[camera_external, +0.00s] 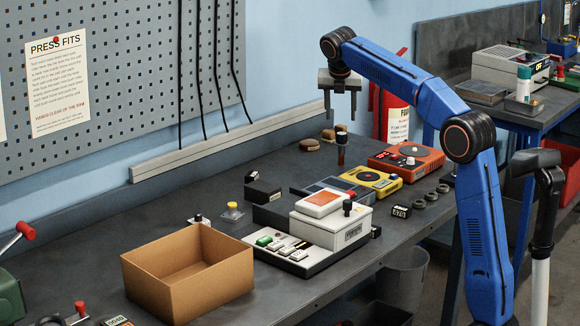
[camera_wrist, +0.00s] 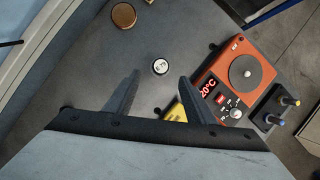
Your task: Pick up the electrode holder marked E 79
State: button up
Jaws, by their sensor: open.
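An upright electrode holder (camera_external: 341,152) stands at the back of the bench, with a dark cap and a reddish-brown body. In the wrist view its round white top (camera_wrist: 160,67) carries small dark lettering that looks like E 79, though it is hard to read. My gripper (camera_external: 340,112) is open and empty, pointing down above the holder and apart from it. In the wrist view the two fingers (camera_wrist: 160,80) are spread, and the white top shows between and just beyond their tips.
An orange hotplate-like device (camera_external: 407,157) and a yellow one (camera_external: 372,181) stand to the right and front of the holder. Brown round pieces (camera_external: 310,145) lie close to its left. A white device (camera_external: 330,225) and an open cardboard box (camera_external: 187,268) stand nearer the front.

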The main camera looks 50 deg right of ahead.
aim_at(342, 143)
jog(key=x, duration=1.3)
jog(key=shift+d+f, duration=0.2)
jog(key=shift+d, duration=0.05)
jog(key=c, duration=1.1)
jog(key=shift+r, duration=0.1)
